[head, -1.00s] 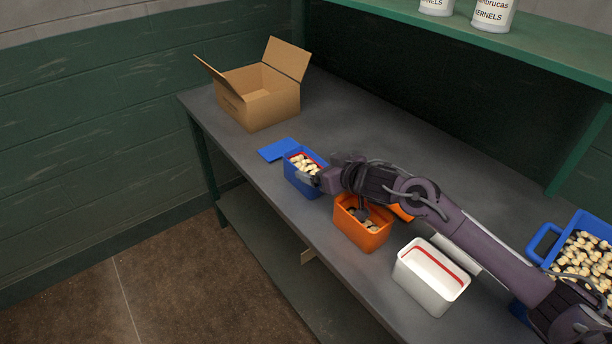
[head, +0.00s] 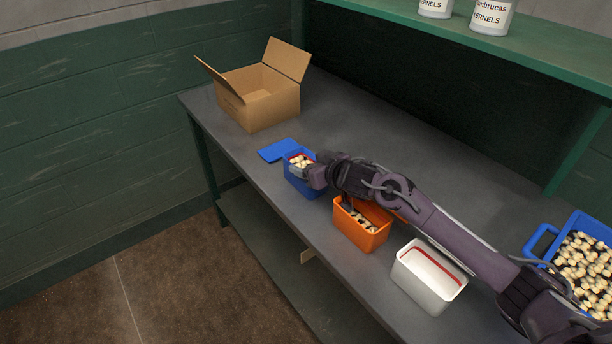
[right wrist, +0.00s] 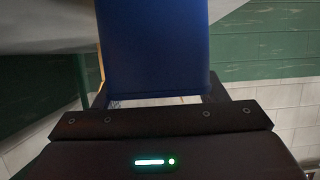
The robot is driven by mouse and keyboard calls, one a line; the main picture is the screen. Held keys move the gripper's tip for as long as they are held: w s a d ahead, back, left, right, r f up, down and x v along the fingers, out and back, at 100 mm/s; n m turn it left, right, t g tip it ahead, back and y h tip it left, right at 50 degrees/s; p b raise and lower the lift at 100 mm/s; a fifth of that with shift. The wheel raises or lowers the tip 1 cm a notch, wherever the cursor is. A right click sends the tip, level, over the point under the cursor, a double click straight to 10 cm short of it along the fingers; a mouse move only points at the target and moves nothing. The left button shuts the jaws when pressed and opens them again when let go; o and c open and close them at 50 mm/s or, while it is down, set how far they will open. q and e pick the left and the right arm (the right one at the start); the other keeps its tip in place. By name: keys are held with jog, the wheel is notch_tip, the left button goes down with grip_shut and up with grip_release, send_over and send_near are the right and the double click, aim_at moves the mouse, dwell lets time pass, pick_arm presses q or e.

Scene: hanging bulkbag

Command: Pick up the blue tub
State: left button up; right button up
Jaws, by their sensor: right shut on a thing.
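The blue tub (head: 298,183) stands upright on the grey table, open at the top, with pale pieces inside. Its flat blue lid (head: 279,150) lies on the table just behind it. My right gripper (head: 304,173) is at the tub's right side and shut on it, partly covering its upper part. In the right wrist view the tub's blue wall (right wrist: 155,50) fills the space between the fingers. I cannot tell any gap between the tub and the table. My left gripper is not in view.
An orange tub (head: 360,229) with pieces inside and a white tub (head: 428,280) stand to the right along the table's front edge. A blue crate (head: 545,240) full of pieces is at the far right. An open cardboard box (head: 262,108) stands at the back left.

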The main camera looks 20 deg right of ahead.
jog(key=c, duration=0.5)
jog(key=shift+r, duration=0.2)
jog(key=shift+c, duration=0.2)
